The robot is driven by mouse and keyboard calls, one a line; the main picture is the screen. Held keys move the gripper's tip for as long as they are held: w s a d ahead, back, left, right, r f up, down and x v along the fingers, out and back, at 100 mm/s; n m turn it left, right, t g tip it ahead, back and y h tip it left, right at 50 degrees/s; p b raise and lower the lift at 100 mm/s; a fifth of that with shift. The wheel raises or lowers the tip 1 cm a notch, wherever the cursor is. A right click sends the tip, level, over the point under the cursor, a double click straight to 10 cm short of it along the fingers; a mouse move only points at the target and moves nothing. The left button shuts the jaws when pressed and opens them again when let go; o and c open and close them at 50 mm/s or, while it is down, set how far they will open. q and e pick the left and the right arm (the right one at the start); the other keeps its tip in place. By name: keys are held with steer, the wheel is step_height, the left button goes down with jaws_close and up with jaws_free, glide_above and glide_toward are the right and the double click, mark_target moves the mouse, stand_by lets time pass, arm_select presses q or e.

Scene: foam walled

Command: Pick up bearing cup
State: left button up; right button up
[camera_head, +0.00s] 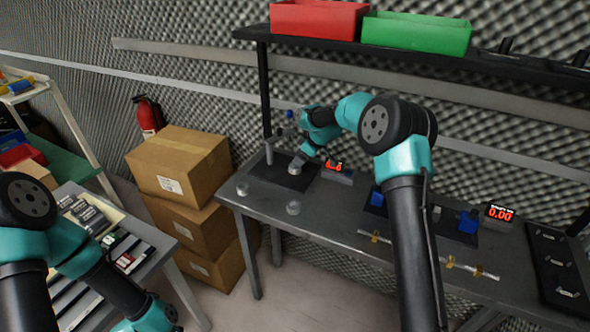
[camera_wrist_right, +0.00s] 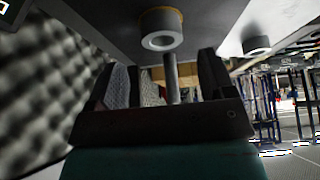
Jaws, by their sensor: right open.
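A bearing cup (camera_wrist_right: 160,32), a short grey ring-like cylinder, shows in the right wrist view just past my fingertips. In the head view a cup (camera_head: 295,169) sits on the black plate at the left of the bench, partly covered by my right wrist. Two more cups (camera_head: 243,189) (camera_head: 293,208) stand on the bare bench top. My left arm is at lower left, its gripper out of frame.
A thin upright post (camera_head: 268,151) stands on the black plate, near my right gripper. A red display (camera_head: 338,169) is right of the plate. A shelf with red and green bins (camera_head: 417,33) overhangs the bench.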

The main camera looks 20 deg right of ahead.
steer(key=shift+x, duration=2.65)
steer(key=shift+s+a, duration=0.1)
steer(key=shift+s, duration=0.05)
steer(key=c, duration=1)
